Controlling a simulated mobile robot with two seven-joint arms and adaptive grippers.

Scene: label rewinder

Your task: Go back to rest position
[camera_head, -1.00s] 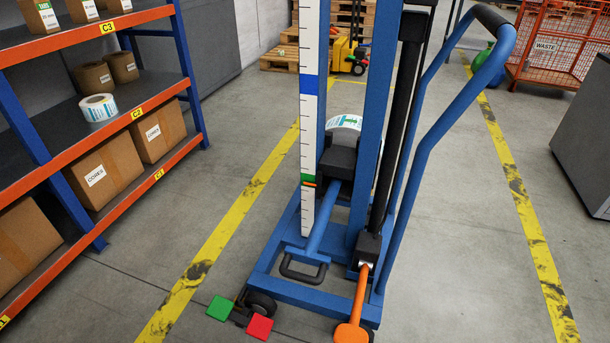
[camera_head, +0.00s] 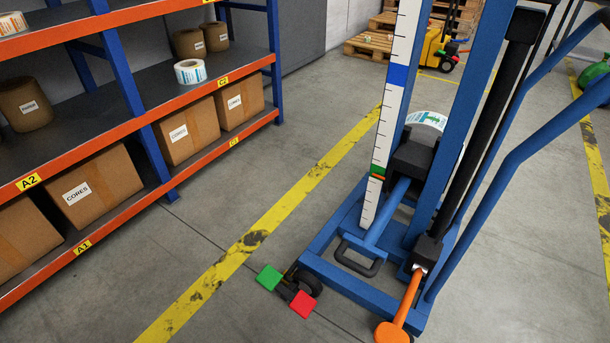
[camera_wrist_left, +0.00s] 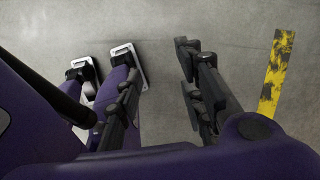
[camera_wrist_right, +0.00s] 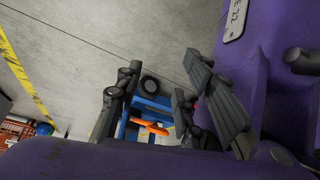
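Neither gripper shows in the head view. My left gripper (camera_wrist_left: 162,85) shows in the left wrist view with its dark fingers apart. Only bare concrete floor lies between them. My right gripper (camera_wrist_right: 158,78) shows in the right wrist view with its fingers apart and nothing held. Beyond its fingers, further off, are the blue base of the lift trolley (camera_wrist_right: 152,105) and its orange lever (camera_wrist_right: 150,127).
The blue lift trolley (camera_head: 453,140) stands right of centre, with a label roll (camera_head: 427,120) on it. Its green pedal (camera_head: 269,278) and red pedal (camera_head: 303,304) are low in front. An orange-edged shelf (camera_head: 110,135) fills the left. Floor between them is clear.

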